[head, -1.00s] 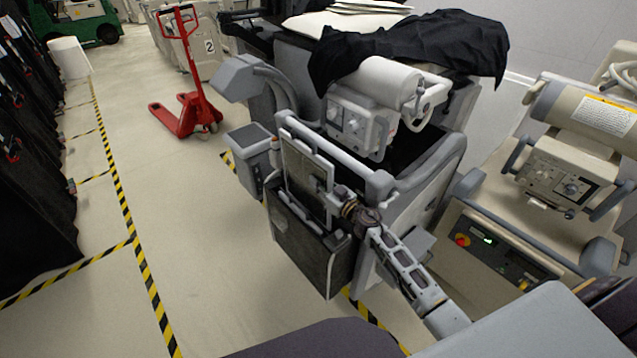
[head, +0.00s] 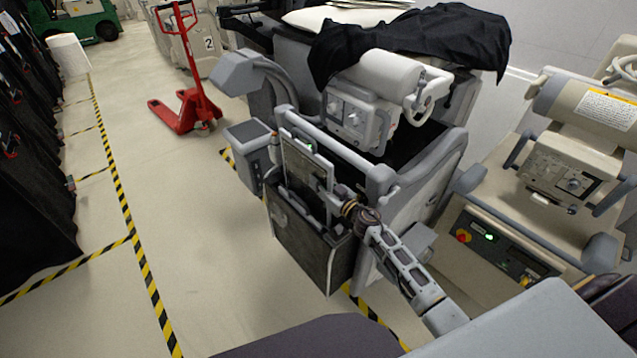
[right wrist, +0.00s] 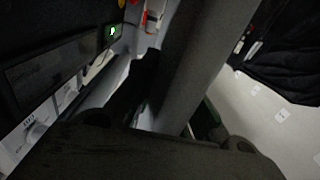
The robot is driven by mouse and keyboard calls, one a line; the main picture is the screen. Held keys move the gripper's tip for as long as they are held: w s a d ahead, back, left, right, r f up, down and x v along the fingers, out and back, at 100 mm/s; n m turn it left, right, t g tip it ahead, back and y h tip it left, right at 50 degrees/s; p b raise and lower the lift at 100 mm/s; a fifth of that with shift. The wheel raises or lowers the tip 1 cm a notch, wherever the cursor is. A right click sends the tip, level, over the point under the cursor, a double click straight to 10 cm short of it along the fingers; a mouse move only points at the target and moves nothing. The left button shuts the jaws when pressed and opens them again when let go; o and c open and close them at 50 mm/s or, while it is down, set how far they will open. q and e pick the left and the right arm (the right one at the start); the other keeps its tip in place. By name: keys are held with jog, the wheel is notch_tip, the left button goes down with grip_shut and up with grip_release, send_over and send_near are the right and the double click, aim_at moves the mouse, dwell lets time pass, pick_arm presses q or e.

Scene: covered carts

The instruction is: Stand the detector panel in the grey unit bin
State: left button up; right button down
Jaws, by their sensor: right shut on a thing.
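The detector panel (head: 301,160) is a flat grey plate, standing roughly upright over the mouth of the grey unit bin. The bin (head: 306,254) is a dark grey open-topped box on the front of the grey mobile unit. My right gripper (head: 337,199) is shut on the panel at its right edge, close above the bin's rim. The panel's lower edge is hard to make out, so I cannot tell how deep it sits. In the right wrist view a dark surface fills the bottom and the grip is unclear. My left gripper is not in view.
The grey unit's handle bar (head: 336,153) runs just behind the panel. A beige unit (head: 500,240) stands close at right. A black cover (head: 420,40) lies on the grey unit. A red pallet jack (head: 190,105) stands farther back. The floor at left is clear.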

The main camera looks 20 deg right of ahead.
jog(key=c, duration=1.4)
grip_release()
jog(key=shift+r, duration=0.25)
jog(key=shift+s+f, duration=0.15)
jog(key=shift+f, duration=0.15)
jog(key=shift+s, duration=0.1)
jog(key=shift+v, duration=5.75)
jog(key=shift+d+r, duration=0.1)
jog(key=shift+r, duration=0.05)
